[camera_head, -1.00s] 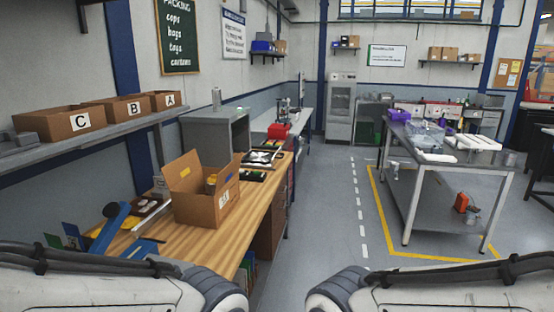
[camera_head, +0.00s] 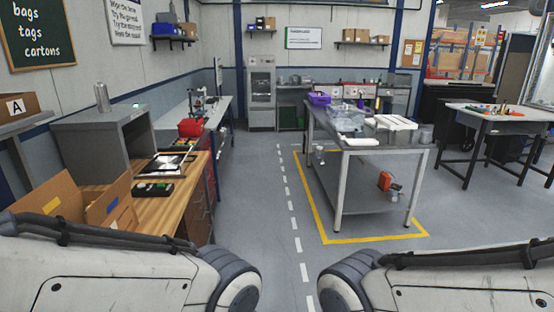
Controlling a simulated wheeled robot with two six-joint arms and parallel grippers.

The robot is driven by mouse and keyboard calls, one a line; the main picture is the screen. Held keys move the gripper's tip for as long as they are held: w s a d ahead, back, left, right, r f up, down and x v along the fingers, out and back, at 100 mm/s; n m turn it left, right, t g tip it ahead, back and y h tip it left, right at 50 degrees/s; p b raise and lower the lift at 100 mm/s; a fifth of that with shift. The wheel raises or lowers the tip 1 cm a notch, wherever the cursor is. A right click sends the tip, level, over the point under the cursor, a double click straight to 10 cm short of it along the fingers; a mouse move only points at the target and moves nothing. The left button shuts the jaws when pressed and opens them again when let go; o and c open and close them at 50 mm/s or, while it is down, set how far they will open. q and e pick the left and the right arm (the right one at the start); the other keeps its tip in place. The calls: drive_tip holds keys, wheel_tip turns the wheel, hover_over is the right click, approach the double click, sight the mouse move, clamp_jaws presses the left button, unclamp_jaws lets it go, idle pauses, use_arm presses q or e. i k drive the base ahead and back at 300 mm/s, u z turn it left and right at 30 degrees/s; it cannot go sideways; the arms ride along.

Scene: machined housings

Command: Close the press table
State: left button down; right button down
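No press table is labelled in view. A long grey bench (camera_head: 222,112) runs along the left wall, with a small upright machine that may be a press (camera_head: 198,103) and a red bin (camera_head: 190,127) on it. Its front is seen at a steep angle, and I cannot tell whether any drawer or door there is open. A metal table (camera_head: 360,142) stands at centre right inside yellow floor lines, holding clear and white parts. Only my two arms show at the bottom corners; neither gripper is in view.
A wooden packing bench (camera_head: 178,200) with an open carton (camera_head: 108,212) and a grey open-fronted box (camera_head: 86,155) is at near left. A clear aisle with a dashed white line (camera_head: 290,205) runs ahead. A white-topped table (camera_head: 505,118) stands at right.

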sight(166, 164)
drive_tip(key=z, duration=0.3)
drive_tip(key=i, duration=2)
drive_tip(key=u, duration=0.85)
drive_tip(key=i, duration=1.55)
drive_tip(key=u, duration=0.85)
